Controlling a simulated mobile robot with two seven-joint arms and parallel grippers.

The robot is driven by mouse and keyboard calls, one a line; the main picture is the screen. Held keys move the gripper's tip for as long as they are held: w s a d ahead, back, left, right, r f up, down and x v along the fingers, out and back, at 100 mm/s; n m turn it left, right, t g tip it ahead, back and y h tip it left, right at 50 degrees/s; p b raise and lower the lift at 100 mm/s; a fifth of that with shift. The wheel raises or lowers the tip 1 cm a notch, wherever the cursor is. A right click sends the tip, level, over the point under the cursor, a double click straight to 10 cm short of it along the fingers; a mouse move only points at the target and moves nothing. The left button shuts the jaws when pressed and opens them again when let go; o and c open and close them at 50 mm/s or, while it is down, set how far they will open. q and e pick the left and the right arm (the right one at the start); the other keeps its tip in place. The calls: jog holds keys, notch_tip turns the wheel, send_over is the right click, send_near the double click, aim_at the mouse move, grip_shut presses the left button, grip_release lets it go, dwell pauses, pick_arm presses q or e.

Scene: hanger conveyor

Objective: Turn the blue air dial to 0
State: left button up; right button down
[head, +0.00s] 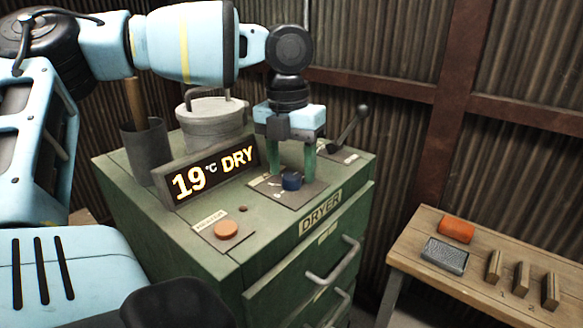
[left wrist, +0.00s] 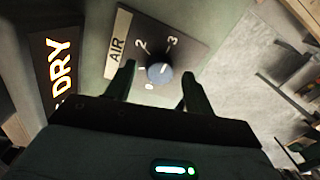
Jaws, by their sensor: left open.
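The blue air dial (head: 291,181) sits on a dark plate on top of the green dryer (head: 130,200). In the left wrist view the dial (left wrist: 159,73) lies beside the numbers 0, 1, 2 and 3 and an AIR label. A small light mark on the dial seems to point toward the 3. My left gripper (head: 291,164) points down over the dial. In the left wrist view its open fingers (left wrist: 158,74) stand on either side of the dial, apart from it. My right gripper does not show.
A display (head: 211,171) reading 19 °C DRY stands beside the dial plate. An orange button (head: 226,229), a lever (head: 350,128), a lidded grey pot (head: 210,112) and a dark cup (head: 145,150) are also on the dryer. A wooden bench (head: 440,279) with small items stands at right.

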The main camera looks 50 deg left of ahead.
pick_arm(q)
jog(key=shift+f, duration=0.5)
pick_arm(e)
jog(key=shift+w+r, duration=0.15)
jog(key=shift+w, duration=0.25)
pick_arm(q)
jog(key=c, duration=1)
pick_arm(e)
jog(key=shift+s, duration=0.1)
